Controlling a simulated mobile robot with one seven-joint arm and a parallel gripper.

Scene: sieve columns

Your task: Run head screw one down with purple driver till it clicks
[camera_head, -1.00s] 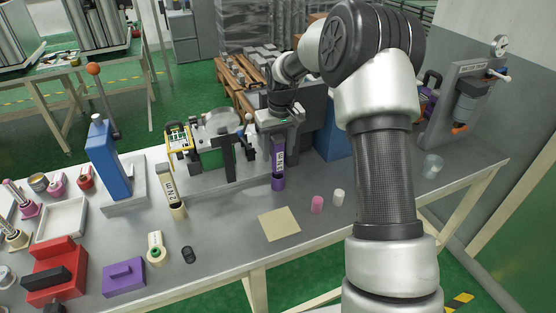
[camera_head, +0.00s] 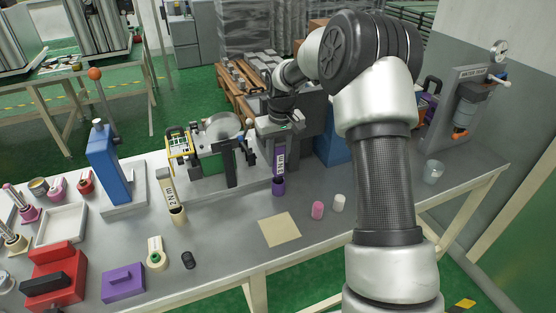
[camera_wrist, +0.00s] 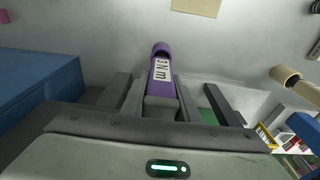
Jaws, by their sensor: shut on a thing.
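My gripper (camera_head: 281,132) is shut on the purple driver (camera_head: 280,158) and holds it upright, with its label facing the camera. In the wrist view the driver (camera_wrist: 162,75) sits between the fingers and its label reads 3 N·m. Its lower end is at the purple holder (camera_head: 278,187) on the bench; whether it is clear of the holder's mouth is hard to tell. A fixture with a grey round part (camera_head: 222,127) and a green block (camera_head: 209,160) stands left of my gripper. I cannot make out head screw one.
A cream driver (camera_head: 168,187) marked 2 N·m stands in its holder at left. A blue press (camera_head: 103,160) is farther left. Pink (camera_head: 318,210) and white (camera_head: 338,202) cylinders stand right of a beige mat (camera_head: 279,230). A water test stand (camera_head: 468,100) is at far right.

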